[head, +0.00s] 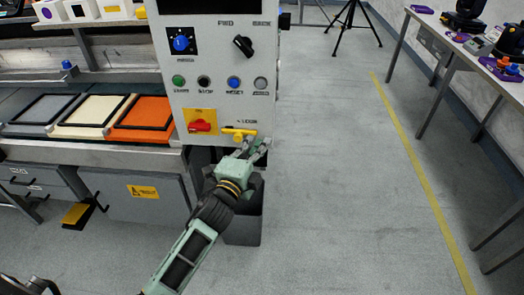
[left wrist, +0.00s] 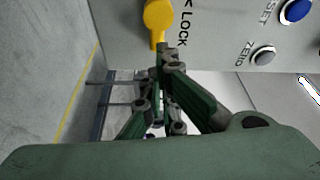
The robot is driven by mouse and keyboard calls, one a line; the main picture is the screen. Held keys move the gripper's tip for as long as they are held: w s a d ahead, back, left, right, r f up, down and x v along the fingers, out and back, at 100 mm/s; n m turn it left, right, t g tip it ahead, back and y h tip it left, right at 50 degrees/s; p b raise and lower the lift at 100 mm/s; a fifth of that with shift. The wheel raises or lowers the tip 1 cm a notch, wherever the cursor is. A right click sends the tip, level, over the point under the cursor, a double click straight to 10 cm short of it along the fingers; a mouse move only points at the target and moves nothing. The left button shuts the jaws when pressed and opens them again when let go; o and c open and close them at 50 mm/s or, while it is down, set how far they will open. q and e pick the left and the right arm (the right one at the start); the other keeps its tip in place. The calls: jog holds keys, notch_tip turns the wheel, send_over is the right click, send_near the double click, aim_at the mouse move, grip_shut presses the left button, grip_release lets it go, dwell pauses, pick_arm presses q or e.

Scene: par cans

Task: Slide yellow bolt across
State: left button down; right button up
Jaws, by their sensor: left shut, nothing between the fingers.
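The yellow bolt (head: 238,133) sits low on the right part of the grey control panel (head: 215,95), to the right of the red switch on its yellow plate. In the left wrist view the bolt (left wrist: 158,16) shows at the top, beside the word LOCK. My left gripper (head: 254,148) is shut and empty, just below and to the right of the bolt. In the left wrist view its fingertips (left wrist: 165,52) are close to the bolt's narrow end; I cannot tell whether they touch it.
The red switch (head: 201,126) is close on the left. Above are several round buttons and a black knob (head: 243,46). A dark bin (head: 245,215) stands below the panel. Grey floor (head: 335,180) is open to the right, with a table (head: 450,50) beyond.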

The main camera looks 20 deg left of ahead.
aim_at(241, 138)
pick_arm(q)
jog(key=shift+s+a, duration=0.15)
jog(key=shift+a, duration=0.45)
jog(key=a, duration=0.2)
jog(key=s+a+p, duration=0.1)
jog(key=a, duration=0.1)
jog(key=shift+a, duration=0.15)
